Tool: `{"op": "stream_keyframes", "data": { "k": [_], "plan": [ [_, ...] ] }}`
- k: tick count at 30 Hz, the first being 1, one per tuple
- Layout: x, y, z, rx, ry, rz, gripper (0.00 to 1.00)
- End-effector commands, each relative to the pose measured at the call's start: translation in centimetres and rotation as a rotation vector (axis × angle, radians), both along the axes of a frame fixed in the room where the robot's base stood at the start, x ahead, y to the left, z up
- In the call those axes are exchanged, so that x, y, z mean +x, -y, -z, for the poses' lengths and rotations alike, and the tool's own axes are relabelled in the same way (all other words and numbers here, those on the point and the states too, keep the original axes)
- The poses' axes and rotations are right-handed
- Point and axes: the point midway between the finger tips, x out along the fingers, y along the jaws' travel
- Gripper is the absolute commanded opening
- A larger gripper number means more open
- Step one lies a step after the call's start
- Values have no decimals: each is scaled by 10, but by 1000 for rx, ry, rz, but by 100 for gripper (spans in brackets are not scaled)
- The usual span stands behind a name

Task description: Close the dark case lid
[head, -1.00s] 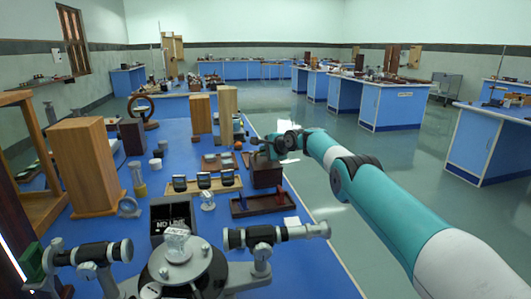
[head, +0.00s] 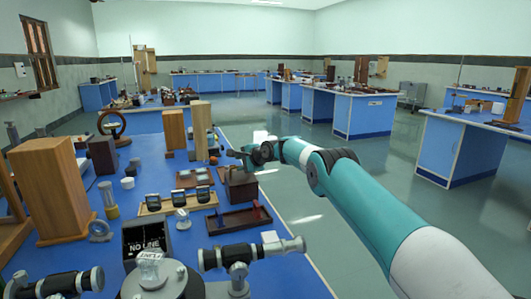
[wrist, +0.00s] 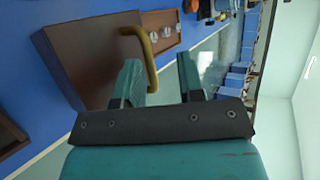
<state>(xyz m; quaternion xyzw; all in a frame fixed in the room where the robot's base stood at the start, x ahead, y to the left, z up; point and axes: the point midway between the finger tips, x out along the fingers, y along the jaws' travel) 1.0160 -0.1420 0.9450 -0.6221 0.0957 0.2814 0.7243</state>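The dark case, a brown box (head: 240,189), stands near the right edge of the blue bench in the head view. In the wrist view its brown side (wrist: 88,62) fills the upper left, with a curved brass handle (wrist: 143,50) on it. My gripper (head: 240,156) is just above the case in the head view. In the wrist view its two teal fingers (wrist: 160,76) are apart. The handle's end shows close by the left finger; I cannot tell whether they touch. How far the lid stands open is not clear.
A spectrometer (head: 160,280) fills the near edge. The floor (head: 310,215) right of the bench is clear.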

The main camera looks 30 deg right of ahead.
Motion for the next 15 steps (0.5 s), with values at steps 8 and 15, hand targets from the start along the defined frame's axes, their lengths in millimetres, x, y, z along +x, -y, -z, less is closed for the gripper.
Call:
{"op": "stream_keyframes", "data": {
  "k": [8,15],
  "plan": [
    [-24,8,-17,-1,-1,5,35],
    [-57,19,-37,-1,1,5,35]
  ]
}}
